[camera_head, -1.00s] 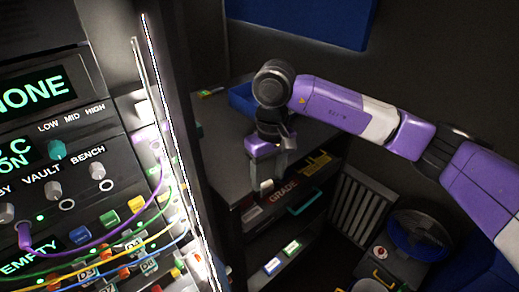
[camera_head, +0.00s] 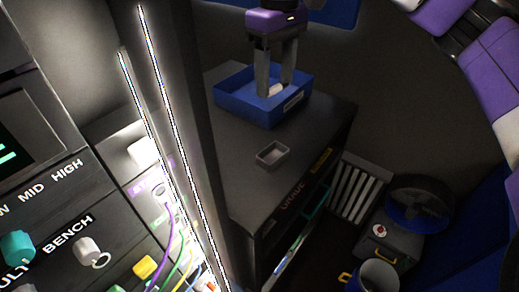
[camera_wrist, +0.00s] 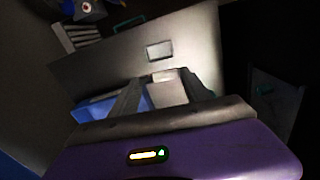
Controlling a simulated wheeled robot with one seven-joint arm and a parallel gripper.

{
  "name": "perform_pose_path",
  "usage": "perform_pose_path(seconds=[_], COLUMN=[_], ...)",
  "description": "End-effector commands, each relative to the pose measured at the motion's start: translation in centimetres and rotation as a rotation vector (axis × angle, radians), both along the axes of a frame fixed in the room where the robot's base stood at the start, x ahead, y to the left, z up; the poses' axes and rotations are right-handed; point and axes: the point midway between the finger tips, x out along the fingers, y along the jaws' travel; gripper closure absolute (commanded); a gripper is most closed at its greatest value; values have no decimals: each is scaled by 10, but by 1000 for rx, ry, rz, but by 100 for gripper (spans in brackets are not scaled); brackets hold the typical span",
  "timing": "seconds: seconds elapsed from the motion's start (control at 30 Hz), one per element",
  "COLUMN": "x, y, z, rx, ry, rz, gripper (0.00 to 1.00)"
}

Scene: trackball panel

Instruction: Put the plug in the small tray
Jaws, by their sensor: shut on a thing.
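A pale plug (camera_head: 276,91) shows between the fingertips of my gripper (camera_head: 275,88). My gripper is shut on it, over the blue bin (camera_head: 249,112), with the fingers pointing down. I cannot tell if the plug touches the bin's floor. The small tray (camera_head: 270,155) is grey, shallow and looks empty. It sits on the dark cabinet top, in front of the bin and apart from it. In the wrist view, the small tray (camera_wrist: 160,50) is beyond the fingers. The plug (camera_wrist: 165,80) is partly hidden there, a pale patch between them.
The dark cabinet top (camera_head: 235,185) has free room around the small tray. A lit vertical panel edge (camera_head: 172,130) and the control panel with cables stand to the left. A white radiator (camera_head: 358,192) and a dark round fan-like thing (camera_head: 420,207) are at the right.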

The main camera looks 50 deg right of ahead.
Motion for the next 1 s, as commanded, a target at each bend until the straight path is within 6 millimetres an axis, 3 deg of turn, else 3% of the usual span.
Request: perform_pose_path(seconds=[0.17, 0.6, 1.0], x=[-2, -2, -1], y=[1, 1, 1], z=[-28, -131, -176], rx=[4, 4, 4], ry=[4, 3, 2], rz=[3, -1, -1], gripper=[89, 89, 89])
